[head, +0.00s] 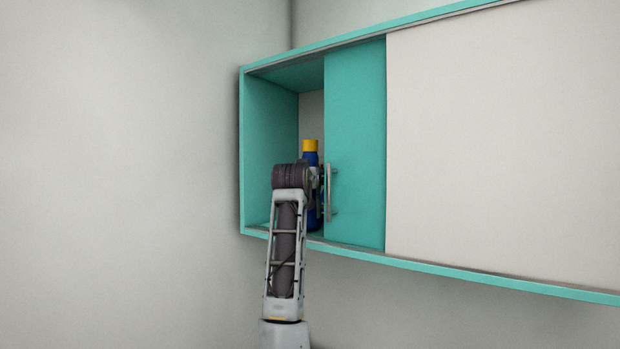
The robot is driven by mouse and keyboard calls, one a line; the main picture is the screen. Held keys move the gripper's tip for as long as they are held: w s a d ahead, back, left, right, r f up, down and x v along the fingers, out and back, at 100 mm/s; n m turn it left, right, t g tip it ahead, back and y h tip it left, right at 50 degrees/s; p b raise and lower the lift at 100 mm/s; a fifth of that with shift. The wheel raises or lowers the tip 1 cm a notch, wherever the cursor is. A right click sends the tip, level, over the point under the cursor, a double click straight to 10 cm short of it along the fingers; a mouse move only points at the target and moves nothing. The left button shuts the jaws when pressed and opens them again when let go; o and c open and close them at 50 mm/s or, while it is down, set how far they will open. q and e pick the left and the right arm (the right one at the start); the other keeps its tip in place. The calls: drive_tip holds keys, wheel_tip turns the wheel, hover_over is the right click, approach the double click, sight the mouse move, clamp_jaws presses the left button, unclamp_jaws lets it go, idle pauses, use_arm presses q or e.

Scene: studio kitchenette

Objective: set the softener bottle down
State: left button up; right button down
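The softener bottle (311,157) is blue with a yellow cap and stands upright in the open left part of the wall cabinet (271,130). Its base appears at or just above the cabinet floor; contact cannot be made out. My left arm, seen from behind, reaches up to it from below. My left gripper (315,182) is at the bottle's mid-height, between the bottle and the door handle in the picture. The wrist hides much of the bottle and the fingers, so I cannot tell whether they grip it. My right gripper is out of view.
A teal sliding door (355,150) with a vertical metal handle (329,192) stands just right of the bottle and narrows the opening. A white panel (500,130) covers the cabinet's right side. The teal left side wall is close to the wrist.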

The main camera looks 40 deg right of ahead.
sight(309, 145)
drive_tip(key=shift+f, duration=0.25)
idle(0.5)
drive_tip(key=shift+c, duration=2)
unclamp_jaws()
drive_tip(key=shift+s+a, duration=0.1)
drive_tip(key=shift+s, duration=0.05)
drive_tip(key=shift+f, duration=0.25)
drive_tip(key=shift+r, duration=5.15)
